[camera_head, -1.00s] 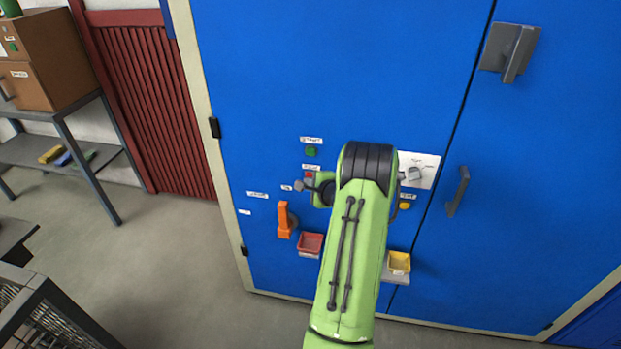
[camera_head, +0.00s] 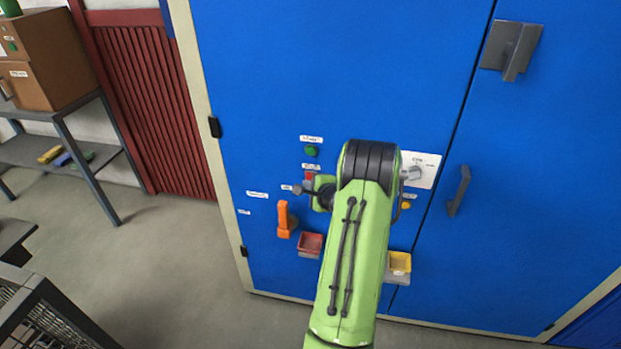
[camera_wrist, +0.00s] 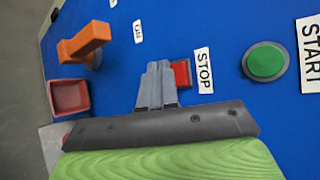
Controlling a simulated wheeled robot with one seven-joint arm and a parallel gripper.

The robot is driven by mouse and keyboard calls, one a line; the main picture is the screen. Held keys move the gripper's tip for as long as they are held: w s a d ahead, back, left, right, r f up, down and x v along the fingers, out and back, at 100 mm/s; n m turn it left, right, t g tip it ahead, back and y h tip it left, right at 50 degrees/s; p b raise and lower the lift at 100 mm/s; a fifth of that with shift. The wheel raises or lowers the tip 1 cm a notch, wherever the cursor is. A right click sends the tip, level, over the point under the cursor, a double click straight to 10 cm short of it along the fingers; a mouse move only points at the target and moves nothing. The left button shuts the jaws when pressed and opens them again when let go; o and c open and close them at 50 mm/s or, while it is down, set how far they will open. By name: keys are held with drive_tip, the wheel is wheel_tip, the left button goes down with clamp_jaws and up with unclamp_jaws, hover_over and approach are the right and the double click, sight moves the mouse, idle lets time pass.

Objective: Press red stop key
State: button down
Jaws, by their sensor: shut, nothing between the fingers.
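The red stop key (camera_wrist: 181,74) sits on the blue panel (camera_wrist: 225,30) beside a white STOP label (camera_wrist: 203,70) in the wrist view. In the head view the red key (camera_head: 309,176) shows just left of my arm, below the green button. My gripper (camera_wrist: 157,66) is shut and empty. In the wrist view its fingertips lie just left of the red key and overlap its edge in the picture. I cannot tell whether they touch it. In the head view my arm mostly hides the gripper.
A green start button (camera_wrist: 267,61) sits right of the STOP label. An orange handle (camera_head: 284,220), a red bin (camera_head: 310,243), a yellow bin (camera_head: 399,262) and a white dial plate (camera_head: 422,169) are on the cabinet front. A grey door handle (camera_head: 458,190) juts out at right.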

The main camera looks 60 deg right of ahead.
drive_tip(key=a, duration=0.1)
drive_tip(key=s+a+b, duration=0.1)
drive_tip(key=a, duration=0.1)
drive_tip(key=s+a+b, duration=0.1)
drive_tip(key=shift+a, duration=0.25)
idle(0.8)
drive_tip(key=w+a+r+n+g+y+p, duration=0.1)
drive_tip(key=w+a+r+n+y, duration=0.1)
drive_tip(key=a+r+n, duration=0.45)
drive_tip(key=w+a+r+n+y+p, duration=0.15)
drive_tip(key=a+n, duration=0.25)
drive_tip(key=a, duration=0.6)
drive_tip(key=w+a+r+n+g+y, duration=0.1)
drive_tip(key=a+r+n+y, duration=0.3)
drive_tip(key=a, duration=0.5)
drive_tip(key=s+a+r+n+g+h+p, duration=0.1)
drive_tip(key=s+a+r+n+g+p, duration=0.1)
drive_tip(key=s+a+r+n, duration=0.6)
drive_tip(key=s+a+n+g+p, duration=0.1)
drive_tip(key=s+a+n, duration=0.3)
drive_tip(key=s, duration=0.8)
drive_tip(key=shift+a+g, duration=0.5)
drive_tip(key=shift+n+h, duration=0.25)
